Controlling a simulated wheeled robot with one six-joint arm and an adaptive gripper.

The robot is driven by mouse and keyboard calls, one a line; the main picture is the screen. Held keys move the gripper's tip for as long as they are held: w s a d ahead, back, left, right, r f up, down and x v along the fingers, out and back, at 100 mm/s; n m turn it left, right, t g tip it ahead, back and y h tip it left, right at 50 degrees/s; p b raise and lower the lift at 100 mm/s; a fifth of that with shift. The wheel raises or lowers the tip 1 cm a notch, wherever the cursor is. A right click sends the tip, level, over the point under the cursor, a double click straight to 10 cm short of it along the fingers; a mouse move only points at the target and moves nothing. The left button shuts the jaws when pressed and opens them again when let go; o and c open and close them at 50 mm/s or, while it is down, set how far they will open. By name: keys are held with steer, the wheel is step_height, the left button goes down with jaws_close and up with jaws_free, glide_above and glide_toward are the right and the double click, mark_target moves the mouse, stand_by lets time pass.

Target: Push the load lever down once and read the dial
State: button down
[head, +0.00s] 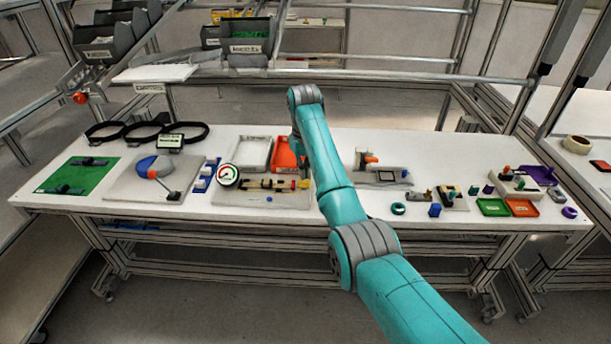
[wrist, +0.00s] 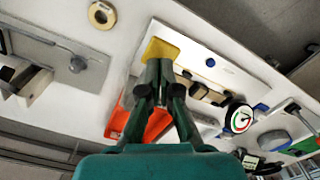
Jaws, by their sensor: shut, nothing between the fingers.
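The round dial (head: 228,176) stands at the left end of a grey test fixture (head: 230,198). It has a white face with red and green marks, and it also shows in the wrist view (wrist: 241,119). Its needle is too small to read. The load lever's yellow end (head: 305,184) is at the fixture's right end and shows in the wrist view (wrist: 160,49). My gripper (wrist: 161,68) is shut and empty, its tips right at the yellow end in the picture. I cannot tell whether they touch. In the head view my arm mostly hides the gripper.
An orange tray (head: 287,153) and a white tray (head: 255,152) lie behind the fixture. Small parts and trays (head: 493,207) crowd the right.

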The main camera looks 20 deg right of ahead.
mark_target(304, 182)
steer(key=shift+f, duration=3.1)
steer(key=shift+r, duration=5.05)
steer(key=shift+s, duration=0.1)
